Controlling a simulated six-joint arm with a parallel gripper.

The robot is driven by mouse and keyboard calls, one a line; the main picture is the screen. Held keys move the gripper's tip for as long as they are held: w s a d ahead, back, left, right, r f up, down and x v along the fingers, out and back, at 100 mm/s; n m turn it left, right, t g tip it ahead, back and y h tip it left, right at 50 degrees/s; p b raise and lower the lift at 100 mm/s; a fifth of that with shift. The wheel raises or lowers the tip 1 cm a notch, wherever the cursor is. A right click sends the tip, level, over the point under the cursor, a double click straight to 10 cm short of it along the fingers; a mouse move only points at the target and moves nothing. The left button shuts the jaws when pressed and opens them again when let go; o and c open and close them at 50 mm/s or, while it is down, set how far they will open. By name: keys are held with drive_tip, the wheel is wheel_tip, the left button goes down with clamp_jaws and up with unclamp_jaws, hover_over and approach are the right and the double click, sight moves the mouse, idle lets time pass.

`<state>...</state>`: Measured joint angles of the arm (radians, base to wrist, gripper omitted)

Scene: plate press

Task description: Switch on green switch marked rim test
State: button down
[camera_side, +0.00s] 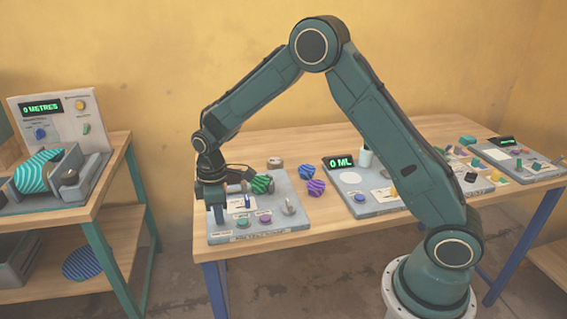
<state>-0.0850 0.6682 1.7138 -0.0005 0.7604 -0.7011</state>
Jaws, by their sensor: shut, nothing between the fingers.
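A grey panel (225,236) sits at the left end of the long wooden table. A small green control (243,223) shows near its front edge, and a purple one (265,218) is to its right. Their labels are too small to read, so I cannot tell which one is marked rim test. My gripper (219,218) points down over the left part of this panel, left of the green control. It is shut and empty. I cannot tell whether its tips touch the panel. My gripper hides part of the panel behind it.
A green striped object (261,184) and a purple one (315,187) are near the panel's back. A panel with a "0 ML" display (341,162) lies further right. Left, a separate bench carries a "0 METRES" unit (88,102).

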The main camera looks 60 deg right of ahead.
sight(221, 229)
drive_tip(key=shift+w+d, duration=0.75)
drive_tip(key=shift+r, duration=0.1)
idle(0.3)
wheel_tip(221, 229, up, 7)
drive_tip(key=shift+s+a, duration=0.45)
idle(0.8)
idle(0.4)
